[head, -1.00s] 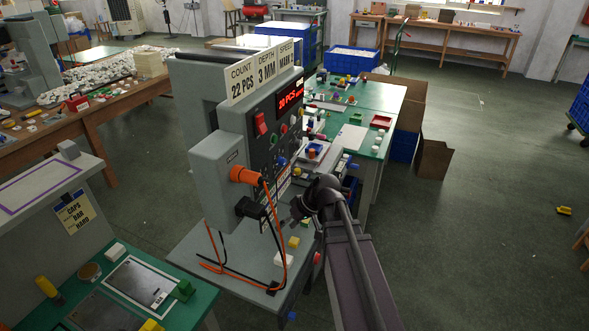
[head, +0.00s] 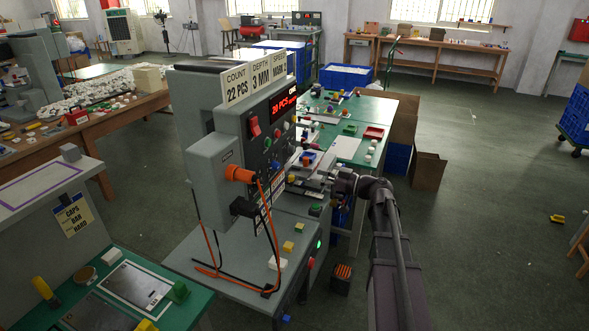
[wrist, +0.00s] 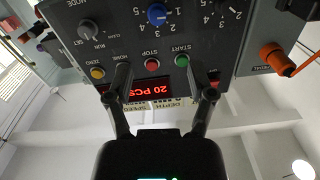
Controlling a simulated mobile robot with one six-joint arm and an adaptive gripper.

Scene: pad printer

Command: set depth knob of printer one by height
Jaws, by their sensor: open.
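The grey pad printer (head: 200,120) stands upright in the head view, with signs (head: 255,78) reading COUNT 22 PCS, DEPTH 3 MM and a partly legible SPEED. Its front panel fills the top of the wrist view, upside down. A blue knob (wrist: 157,14) has a numbered scale. A black knob (wrist: 228,4) with its own scale is cut by the top edge; I cannot read which is depth. A red display (wrist: 160,84) reads 20 PCS. My gripper (wrist: 166,85) is open and empty, its fingers apart before the button row and touching no knob.
A green START button (wrist: 182,60), red STOP button (wrist: 152,65) and yellow button (wrist: 97,72) lie near the fingers. A MODE knob (wrist: 87,29) is at left. An orange plug (head: 240,174) with hanging cables sticks out of the printer. A green worktable (head: 375,110) stands behind.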

